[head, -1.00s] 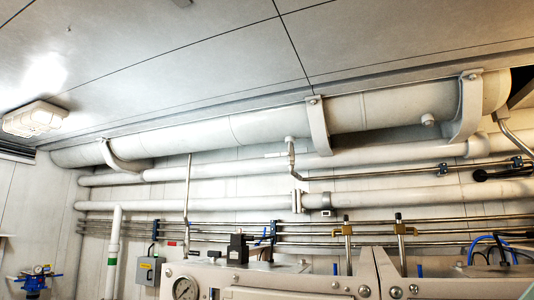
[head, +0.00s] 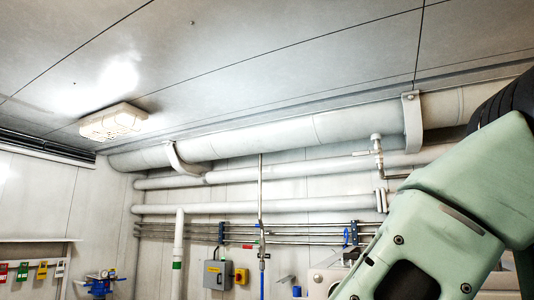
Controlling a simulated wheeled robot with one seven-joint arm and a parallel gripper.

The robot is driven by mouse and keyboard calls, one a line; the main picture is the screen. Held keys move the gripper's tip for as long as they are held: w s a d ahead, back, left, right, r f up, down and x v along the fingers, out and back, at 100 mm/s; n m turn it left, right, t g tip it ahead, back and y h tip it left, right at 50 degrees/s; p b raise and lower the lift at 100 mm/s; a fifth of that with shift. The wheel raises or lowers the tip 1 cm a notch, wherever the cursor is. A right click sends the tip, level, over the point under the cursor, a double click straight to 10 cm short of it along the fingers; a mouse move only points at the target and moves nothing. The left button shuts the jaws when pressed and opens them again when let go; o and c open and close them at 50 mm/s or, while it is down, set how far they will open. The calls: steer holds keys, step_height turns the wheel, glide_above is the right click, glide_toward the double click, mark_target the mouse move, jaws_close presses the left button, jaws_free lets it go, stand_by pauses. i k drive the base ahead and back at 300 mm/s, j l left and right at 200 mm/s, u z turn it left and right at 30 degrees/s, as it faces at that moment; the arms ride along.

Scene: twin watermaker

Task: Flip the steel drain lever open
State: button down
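I cannot make out with certainty which part is the steel drain lever. A small valve fitting (head: 377,146) with a short pale handle (head: 362,153) sticking out to the left hangs below the large overhead pipe, right of centre. I cannot tell whether this is the drain lever. My own pale green arm link fills the lower right of the head view and hides what lies behind it. My gripper is not in view.
A large pale duct (head: 270,135) and thinner pipes (head: 240,208) run along the back wall. A lamp (head: 113,121) is on the ceiling.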

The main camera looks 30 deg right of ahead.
mark_target(366, 152)
steer(key=i+j+u, duration=0.3)
steer(key=i+u, duration=0.55)
steer(key=i, duration=0.25)
steer(key=i+z, duration=0.45)
steer(key=i+j+z, duration=0.25)
steer(key=i+z, duration=0.15)
steer(key=i, duration=0.2)
steer(key=i+l+z, duration=0.1)
steer(key=z, duration=0.4)
steer(key=i+z, duration=0.3)
steer(key=z, duration=0.2)
steer(key=i+j+z, duration=0.1)
steer(key=z, duration=0.4)
steer(key=i+j+z, duration=0.2)
steer(key=z, duration=0.25)
steer(key=i+j+z, duration=0.15)
steer(key=i+z, duration=0.15)
